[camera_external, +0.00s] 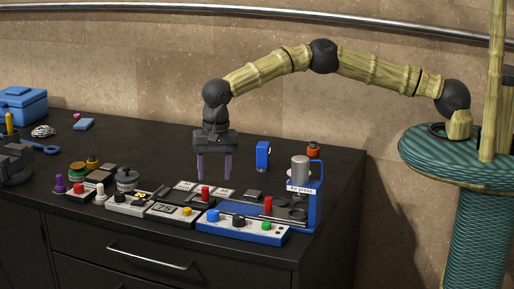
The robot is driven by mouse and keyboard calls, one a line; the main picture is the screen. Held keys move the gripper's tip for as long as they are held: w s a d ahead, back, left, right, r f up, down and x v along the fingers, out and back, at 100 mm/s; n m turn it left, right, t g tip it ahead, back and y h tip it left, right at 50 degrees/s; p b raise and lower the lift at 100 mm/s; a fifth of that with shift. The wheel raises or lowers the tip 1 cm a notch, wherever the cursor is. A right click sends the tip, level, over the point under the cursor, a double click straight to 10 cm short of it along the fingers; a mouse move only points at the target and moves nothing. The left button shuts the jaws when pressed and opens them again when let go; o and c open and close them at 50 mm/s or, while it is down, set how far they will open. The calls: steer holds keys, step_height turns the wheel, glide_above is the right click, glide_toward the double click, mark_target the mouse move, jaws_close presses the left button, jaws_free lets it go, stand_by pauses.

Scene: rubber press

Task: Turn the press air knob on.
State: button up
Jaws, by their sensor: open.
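The press (319,200) is blue with a grey cylinder (300,170) on top and a label that reads like "Air press". It stands near the right end of the black counter. Its white front panel (252,230) carries a blue knob (213,216), a black knob (239,220) and a green button (266,226). I cannot tell which one is the air knob or how it is set. My gripper (214,178) points down with its two purple fingers apart and nothing between them. It hangs above and behind the panel, left of the cylinder, and touches no knob.
A blue toolbox (22,103) is at far left. The rear middle of the counter (150,150) is clear.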

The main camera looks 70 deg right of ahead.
mark_target(213, 211)
steer(key=f+p, duration=0.1)
steer(key=f, duration=0.2)
steer(key=f+p, duration=0.1)
steer(key=f, duration=0.3)
steer(key=f+p, duration=0.1)
steer(key=f, duration=0.3)
steer(key=shift+w+a, duration=0.2)
steer(key=shift+w, duration=0.05)
steer(key=shift+c, duration=0.4)
steer(key=c, duration=0.9)
